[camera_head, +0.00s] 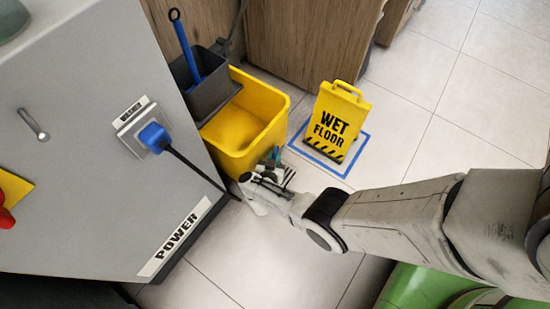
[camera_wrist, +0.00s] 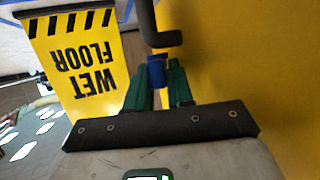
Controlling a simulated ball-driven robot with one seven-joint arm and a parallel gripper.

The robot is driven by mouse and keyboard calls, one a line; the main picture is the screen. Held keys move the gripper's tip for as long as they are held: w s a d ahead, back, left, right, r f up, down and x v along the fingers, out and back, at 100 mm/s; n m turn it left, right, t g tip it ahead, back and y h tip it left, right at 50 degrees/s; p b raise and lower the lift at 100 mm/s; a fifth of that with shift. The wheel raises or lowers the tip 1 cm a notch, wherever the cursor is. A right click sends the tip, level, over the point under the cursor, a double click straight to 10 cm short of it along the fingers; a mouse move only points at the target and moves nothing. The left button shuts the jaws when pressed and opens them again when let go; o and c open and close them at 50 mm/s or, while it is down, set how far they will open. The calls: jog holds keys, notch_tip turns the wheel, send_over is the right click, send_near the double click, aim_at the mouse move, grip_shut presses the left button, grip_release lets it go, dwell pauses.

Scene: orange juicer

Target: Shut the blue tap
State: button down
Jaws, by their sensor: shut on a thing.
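The blue tap (camera_wrist: 156,74) shows in the wrist view as a small blue piece below a dark bent spout (camera_wrist: 160,38), in front of the yellow bucket. My gripper (camera_wrist: 158,78) has its two green fingers on either side of the tap and is shut on it. In the head view, my gripper (camera_head: 272,166) is at the front right side of the yellow mop bucket (camera_head: 238,128). The tap cannot be made out clearly there, so its handle angle is hard to tell.
A yellow wet floor sign (camera_head: 337,122) stands right of the bucket on a blue-outlined square. A grey cabinet (camera_head: 75,195) with a blue plug (camera_head: 154,137) and black cable is at left. Wooden cabinets (camera_head: 310,42) stand behind. Tiled floor (camera_head: 480,95) is clear at right.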

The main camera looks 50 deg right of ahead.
jog(key=shift+w, duration=0.1)
dwell(0.4)
jog(key=c, duration=1.1)
grip_release()
